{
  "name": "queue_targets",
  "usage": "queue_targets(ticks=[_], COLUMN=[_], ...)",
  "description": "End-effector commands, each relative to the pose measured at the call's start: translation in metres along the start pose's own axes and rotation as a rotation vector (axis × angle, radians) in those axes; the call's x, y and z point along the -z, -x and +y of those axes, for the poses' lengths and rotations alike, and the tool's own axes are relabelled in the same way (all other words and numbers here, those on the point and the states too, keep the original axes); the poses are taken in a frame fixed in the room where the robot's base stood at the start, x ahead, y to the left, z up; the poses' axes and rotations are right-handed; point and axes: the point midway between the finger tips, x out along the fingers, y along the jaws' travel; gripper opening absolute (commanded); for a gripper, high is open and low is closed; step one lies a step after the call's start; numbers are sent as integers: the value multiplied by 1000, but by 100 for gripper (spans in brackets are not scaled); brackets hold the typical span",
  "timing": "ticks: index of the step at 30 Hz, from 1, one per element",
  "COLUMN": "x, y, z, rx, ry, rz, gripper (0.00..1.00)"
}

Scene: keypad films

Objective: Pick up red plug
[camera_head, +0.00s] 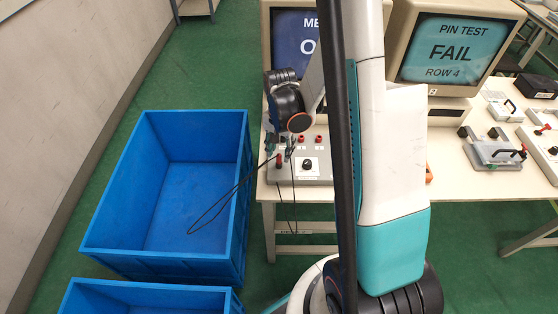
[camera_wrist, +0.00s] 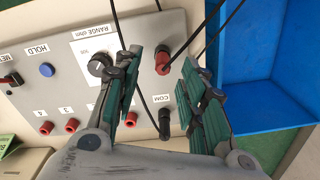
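The red plug (camera_wrist: 162,60) stands in a socket of the grey meter box in the wrist view, with a black cable running from it. It also shows in the head view (camera_head: 279,161) at the box's left side. My gripper (camera_wrist: 162,72) is open, its green-padded fingers on either side of the red plug in the picture. No contact shows, and I cannot tell the gap in depth. In the head view my gripper (camera_head: 280,150) is just above the plug. A black plug (camera_wrist: 165,124) sits in the COM socket, lower between the fingers.
The box (camera_head: 320,179) also carries a range knob (camera_wrist: 101,65), a blue HOLD button (camera_wrist: 47,69) and several red sockets. Black cables hang over the bench's left edge. A blue crate (camera_head: 245,190) stands left of the bench (camera_head: 450,170). Monitors stand behind.

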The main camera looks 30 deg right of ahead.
Motion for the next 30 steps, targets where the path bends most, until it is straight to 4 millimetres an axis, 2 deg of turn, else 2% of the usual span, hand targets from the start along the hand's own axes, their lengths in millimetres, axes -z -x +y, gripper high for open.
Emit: queue_targets(ticks=[1, 6, 14, 15, 19, 20, 30], x=[0, -1, -1, -1, -1, -1, -1], y=[-11, -35, -38, -38, -38, -38, -37], z=[-2, -4, -3, -3, -3, -3, -3], rx=[0, 0, 0, 0, 0, 0, 0], ry=[1, -1, 0, 0, 0, 0, 0], rz=[0, 1, 2, 2, 2, 2, 2], gripper=[38, 38, 38, 33, 4, 0, 0])
